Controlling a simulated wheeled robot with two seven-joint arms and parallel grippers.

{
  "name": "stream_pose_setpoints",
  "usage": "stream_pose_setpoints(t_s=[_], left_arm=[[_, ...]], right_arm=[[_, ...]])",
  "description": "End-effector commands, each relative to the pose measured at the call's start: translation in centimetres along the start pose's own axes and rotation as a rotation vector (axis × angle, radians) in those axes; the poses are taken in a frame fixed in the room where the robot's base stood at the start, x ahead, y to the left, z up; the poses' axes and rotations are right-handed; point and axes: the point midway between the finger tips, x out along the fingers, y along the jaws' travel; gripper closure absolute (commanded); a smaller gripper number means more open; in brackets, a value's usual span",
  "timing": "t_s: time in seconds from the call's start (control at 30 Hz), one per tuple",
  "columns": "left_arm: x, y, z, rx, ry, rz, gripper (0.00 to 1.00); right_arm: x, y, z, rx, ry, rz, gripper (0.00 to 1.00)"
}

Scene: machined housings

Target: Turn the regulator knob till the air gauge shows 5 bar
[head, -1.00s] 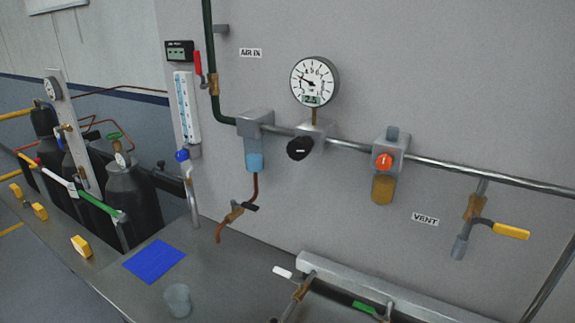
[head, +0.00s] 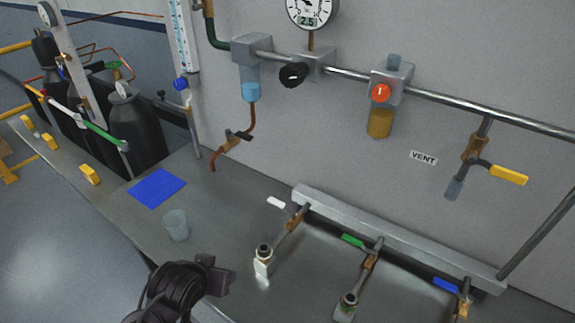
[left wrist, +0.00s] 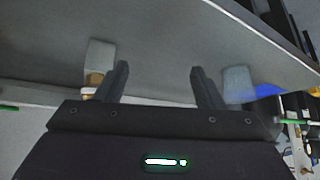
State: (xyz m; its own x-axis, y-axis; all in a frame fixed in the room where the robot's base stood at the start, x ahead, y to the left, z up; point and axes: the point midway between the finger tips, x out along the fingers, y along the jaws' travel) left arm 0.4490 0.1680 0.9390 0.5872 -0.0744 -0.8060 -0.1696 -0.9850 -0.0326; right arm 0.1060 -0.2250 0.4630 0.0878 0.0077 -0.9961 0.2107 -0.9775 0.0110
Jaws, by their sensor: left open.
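The round white air gauge (head: 312,8) is cut off by the top edge of the head view. Its small digital display reads 2.5. The black regulator knob (head: 293,75), with a white mark on its face, sits on the pipe just below and left of the gauge. My left gripper (head: 222,276) is low in the head view, over the bench's front edge, well below the knob and apart from it. In the left wrist view its two fingers (left wrist: 158,70) are spread, with nothing between them. My right gripper is not in view.
An orange-red knob (head: 381,92) sits farther right on the pipe. A yellow-handled vent valve (head: 508,174) juts out at right. On the bench stand a cup (head: 176,225), a blue mat (head: 156,187) and a rail (head: 395,238) with several valve outlets. The wall below the knob is mostly clear.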

Motion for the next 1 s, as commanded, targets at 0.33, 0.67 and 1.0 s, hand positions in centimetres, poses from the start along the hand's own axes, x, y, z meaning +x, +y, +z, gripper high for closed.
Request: stream_pose_setpoints(t_s=[0.33, 0.67, 1.0], left_arm=[[-8.4, 3.5, -23.4, 0.057, 0.620, 0.155, 0.38], [-18.9, 7.7, -33.7, 0.156, 0.912, 0.377, 0.38], [-18.7, 9.4, -36.6, 0.164, 0.929, 0.407, 0.38]], right_arm=[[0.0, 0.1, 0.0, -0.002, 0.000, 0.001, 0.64], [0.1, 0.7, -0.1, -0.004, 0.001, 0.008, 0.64], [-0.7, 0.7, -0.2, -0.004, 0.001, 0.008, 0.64]])
